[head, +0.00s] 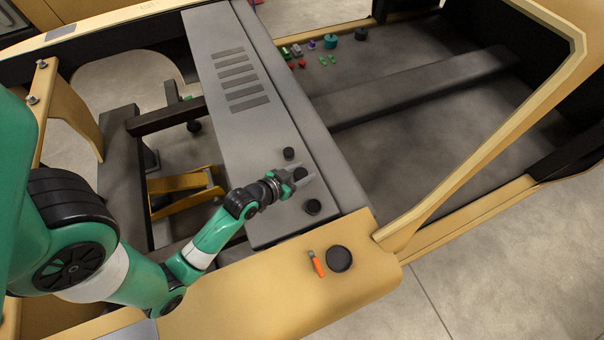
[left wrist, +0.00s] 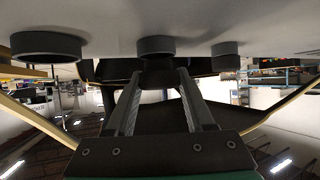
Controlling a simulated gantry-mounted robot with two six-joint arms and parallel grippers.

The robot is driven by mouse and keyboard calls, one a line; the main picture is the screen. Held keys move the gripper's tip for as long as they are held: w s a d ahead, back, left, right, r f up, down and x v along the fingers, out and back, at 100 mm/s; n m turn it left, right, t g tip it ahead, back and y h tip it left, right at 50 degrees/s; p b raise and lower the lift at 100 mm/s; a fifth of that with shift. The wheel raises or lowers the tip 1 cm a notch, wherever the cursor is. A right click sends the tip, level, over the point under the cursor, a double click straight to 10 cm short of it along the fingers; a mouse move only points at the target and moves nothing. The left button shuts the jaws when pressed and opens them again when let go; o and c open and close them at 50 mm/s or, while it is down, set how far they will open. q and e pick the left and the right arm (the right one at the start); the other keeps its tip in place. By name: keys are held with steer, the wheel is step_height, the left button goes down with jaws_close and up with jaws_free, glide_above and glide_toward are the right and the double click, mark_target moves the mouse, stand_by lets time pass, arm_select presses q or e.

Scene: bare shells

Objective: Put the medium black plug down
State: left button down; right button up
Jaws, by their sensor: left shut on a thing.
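The medium black plug (head: 300,173) is at the tip of my left gripper (head: 302,180) in the head view, over the grey panel. In the left wrist view the plug (left wrist: 155,46) is at the fingertips of the gripper (left wrist: 158,80), in the middle of a row of three, close to the grey surface. The gripper is shut on it. Whether the plug touches the panel I cannot tell. A smaller black plug (head: 289,153) and a larger one (head: 313,206) sit on the panel on either side. My right gripper is not in view.
The grey panel (head: 222,45) has a row of slots towards its far end. A black disc (head: 339,259) and an orange-handled tool (head: 316,264) lie on the yellow shell. Several small coloured parts (head: 302,63) lie on the dark floor beyond. A yellow frame bar (head: 480,140) rises at right.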

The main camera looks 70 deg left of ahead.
arm_select(q)
steer(key=shift+f, duration=0.4)
steer(key=shift+f, duration=0.35)
steer(key=shift+c, duration=1.4)
jaws_free()
steer(key=shift+r, duration=0.15)
steer(key=shift+r, duration=0.4)
steer(key=v, duration=1.2)
steer(key=shift+f+p, duration=0.2)
steer(key=shift+p, duration=0.2)
